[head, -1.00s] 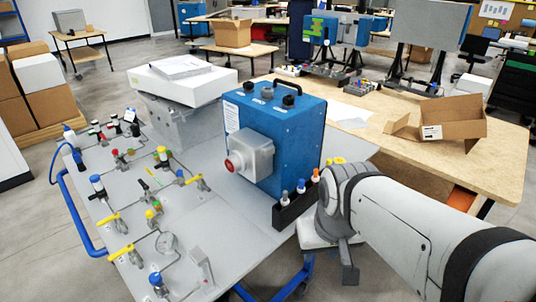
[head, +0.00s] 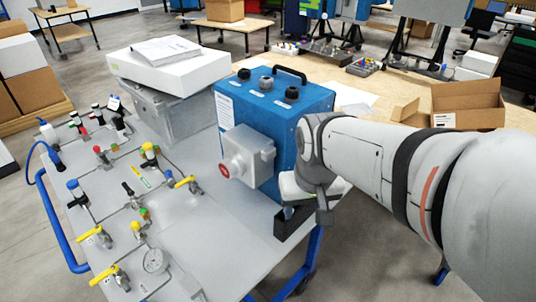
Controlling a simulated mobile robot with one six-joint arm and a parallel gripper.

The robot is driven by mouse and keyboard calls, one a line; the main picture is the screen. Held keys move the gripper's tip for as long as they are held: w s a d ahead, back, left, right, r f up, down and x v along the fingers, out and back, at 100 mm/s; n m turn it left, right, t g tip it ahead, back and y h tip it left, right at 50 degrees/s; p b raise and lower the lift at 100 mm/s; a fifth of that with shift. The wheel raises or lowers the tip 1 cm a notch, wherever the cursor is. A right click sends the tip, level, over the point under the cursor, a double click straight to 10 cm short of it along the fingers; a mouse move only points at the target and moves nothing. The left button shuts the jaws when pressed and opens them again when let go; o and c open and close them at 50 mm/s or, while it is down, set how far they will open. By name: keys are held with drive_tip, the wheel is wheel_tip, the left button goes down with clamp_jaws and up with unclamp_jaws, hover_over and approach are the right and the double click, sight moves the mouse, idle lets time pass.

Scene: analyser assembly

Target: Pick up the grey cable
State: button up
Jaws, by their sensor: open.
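I cannot pick out a grey cable for certain. A blue analyser box (head: 318,112) with round connectors and a black handle on top stands on the grey bench top. A grey housing with a red-marked knob (head: 236,166) sticks out of its front. I see nothing held between the fingers.
Pipework with yellow-handled valves (head: 189,184) and a round gauge (head: 154,260) covers the bench's left side. A white case (head: 167,68) with papers lies behind. A wooden table (head: 375,130) with an open carton (head: 468,104) stands to the right. The bench top's front middle is clear.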

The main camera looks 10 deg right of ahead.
drive_tip(key=w+f, duration=0.1)
drive_tip(key=w, duration=0.2)
drive_tip(key=w+f+m+g, duration=0.1)
drive_tip(key=w, duration=0.3)
drive_tip(key=w+f+g, duration=0.1)
drive_tip(key=w, duration=0.3)
drive_tip(key=shift+w+f, duration=0.15)
drive_tip(key=shift+f, duration=0.25)
drive_tip(key=shift+w+f+m, duration=0.1)
drive_tip(key=shift+f+m, duration=0.2)
drive_tip(key=shift+f, duration=0.05)
wheel_tip(320, 180, down, 7)
drive_tip(key=shift+f+p, duration=0.1)
drive_tip(key=shift+p, duration=0.35)
drive_tip(key=c, duration=1)
